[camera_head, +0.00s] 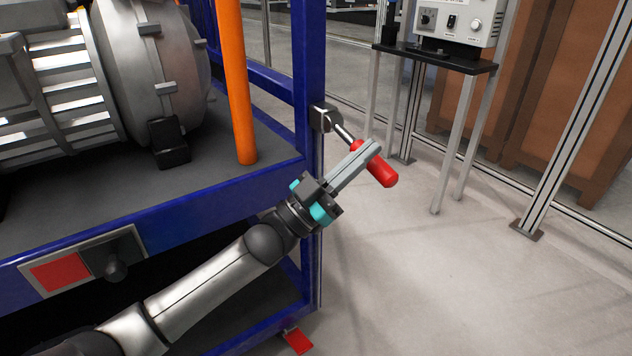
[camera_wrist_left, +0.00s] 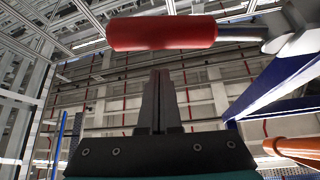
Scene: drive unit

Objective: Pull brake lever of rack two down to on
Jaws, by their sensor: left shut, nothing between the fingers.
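The brake lever (camera_head: 374,163) has a red grip on a metal rod and sits on a dark pivot at the blue rack's corner post. In the head view it slants down to the right. My left gripper (camera_head: 372,148) is shut and empty, its fingertips overlapping the red grip in that view. In the left wrist view the red grip (camera_wrist_left: 162,33) lies across the picture beyond the tips of the shut fingers (camera_wrist_left: 160,75), with a gap seen between. I cannot tell whether they touch. My right gripper is in neither view.
The blue rack (camera_head: 308,85) carries a grey motor-like unit (camera_head: 150,70) and an orange post (camera_head: 234,80). A control box (camera_head: 455,20) stands on a small stand at the back right. A fence post (camera_head: 575,120) is farther right. The floor right of the lever is clear.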

